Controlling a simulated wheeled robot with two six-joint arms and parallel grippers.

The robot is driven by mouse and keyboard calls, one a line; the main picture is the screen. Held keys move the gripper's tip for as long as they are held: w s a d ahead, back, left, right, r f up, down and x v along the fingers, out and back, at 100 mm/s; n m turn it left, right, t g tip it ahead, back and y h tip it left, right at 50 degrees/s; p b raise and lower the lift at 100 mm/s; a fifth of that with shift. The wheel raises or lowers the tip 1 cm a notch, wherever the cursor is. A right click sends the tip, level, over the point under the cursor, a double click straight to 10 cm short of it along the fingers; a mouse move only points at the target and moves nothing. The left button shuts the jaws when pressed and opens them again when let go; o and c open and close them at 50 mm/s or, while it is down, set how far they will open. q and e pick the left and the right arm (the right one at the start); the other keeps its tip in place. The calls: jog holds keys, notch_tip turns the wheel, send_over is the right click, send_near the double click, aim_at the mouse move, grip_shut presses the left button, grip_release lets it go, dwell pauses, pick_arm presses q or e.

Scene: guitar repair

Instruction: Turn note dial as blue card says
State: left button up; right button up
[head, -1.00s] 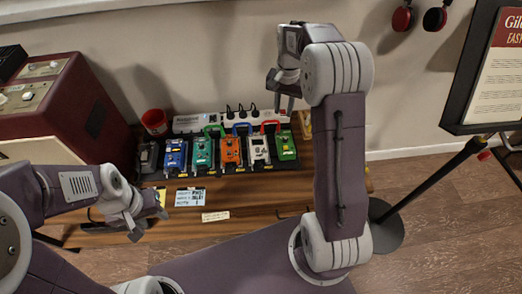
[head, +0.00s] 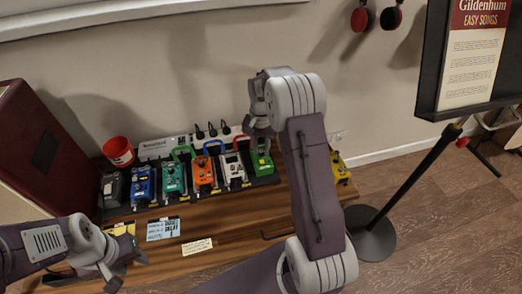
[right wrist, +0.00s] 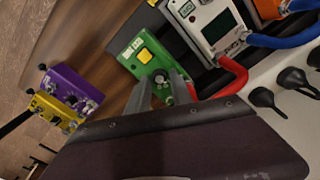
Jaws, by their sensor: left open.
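The blue card (head: 163,229) lies flat on the bench front, its writing too small to read. A row of pedals stands behind it, with the green pedal (head: 262,160) at its right end. In the right wrist view the green pedal (right wrist: 145,57) shows a yellow switch and a round knob (right wrist: 160,76). My right gripper (right wrist: 163,88) is over that end, its fingers apart on either side of the knob; I cannot tell whether they touch it. I cannot read which dial is the note dial. My left gripper (head: 116,277) is open and empty at the bench's front left.
A white pedal with a screen (head: 233,169) and an orange pedal (head: 203,172) stand close beside the green one. A red cup (head: 118,151) and a power strip (head: 155,147) are behind. A yellow pedal (head: 340,167) is to the right. A music stand (head: 420,175) stands right of the bench.

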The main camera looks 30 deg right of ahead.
jog(key=shift+c, duration=0.4)
grip_shut()
jog(key=shift+r+n+p, duration=0.25)
jog(key=shift+n+p, duration=0.05)
jog(key=shift+p, duration=0.45)
jog(key=shift+r+n+p, duration=0.1)
jog(key=shift+n+p, duration=0.9)
jog(key=shift+p, duration=0.25)
jog(key=shift+n+p, duration=1.2)
jog(key=shift+f+n+p, duration=0.25)
jog(key=shift+n+p, duration=0.15)
jog(key=shift+w, duration=0.1)
jog(key=shift+o, duration=0.4)
grip_release()
